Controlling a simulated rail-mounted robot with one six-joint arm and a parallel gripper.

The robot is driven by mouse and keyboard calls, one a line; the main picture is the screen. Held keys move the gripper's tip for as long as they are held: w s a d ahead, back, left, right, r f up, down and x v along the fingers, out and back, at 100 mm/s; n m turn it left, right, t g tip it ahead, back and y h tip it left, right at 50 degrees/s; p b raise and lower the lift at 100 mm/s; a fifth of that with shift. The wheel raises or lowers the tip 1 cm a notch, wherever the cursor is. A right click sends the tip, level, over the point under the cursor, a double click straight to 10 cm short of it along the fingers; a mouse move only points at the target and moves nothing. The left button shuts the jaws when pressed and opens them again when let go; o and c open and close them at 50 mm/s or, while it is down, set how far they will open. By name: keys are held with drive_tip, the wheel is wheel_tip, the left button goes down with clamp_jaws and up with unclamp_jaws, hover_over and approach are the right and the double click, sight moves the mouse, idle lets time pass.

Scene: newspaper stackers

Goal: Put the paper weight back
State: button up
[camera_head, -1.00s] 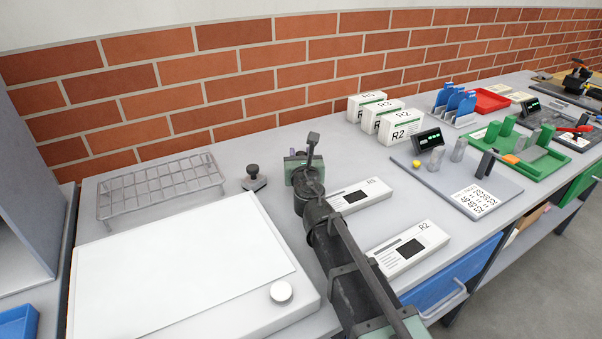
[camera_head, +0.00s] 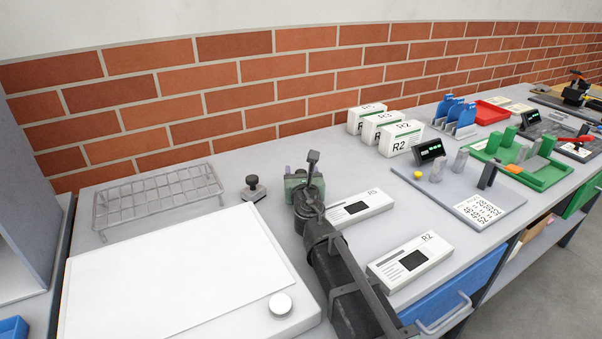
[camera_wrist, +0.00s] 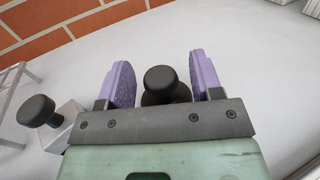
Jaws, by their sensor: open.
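My gripper (camera_wrist: 160,70) is open in the wrist view, with its two purple fingers apart. A dark round knob (camera_wrist: 162,80) on a dark round base stands between the fingers, with visible gaps on both sides. I cannot tell if it is the paper weight. A second dark-knobbed piece on a grey metal base (camera_wrist: 66,128) stands left of the gripper; it also shows in the head view (camera_head: 253,188), looking like a paper weight. In the head view my wrist hides the fingers and the knob between them.
A wire rack (camera_head: 158,198) stands at the back left. A white panel with a silver knob (camera_head: 280,304) lies in front. Two white boxes, R3 (camera_head: 360,207) and R2 (camera_head: 411,262), lie right of my arm. More boxes (camera_head: 400,138) stand near the brick wall.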

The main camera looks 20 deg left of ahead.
drive_tip(key=v, duration=0.5)
drive_tip(key=shift+s, duration=0.15)
idle(1.2)
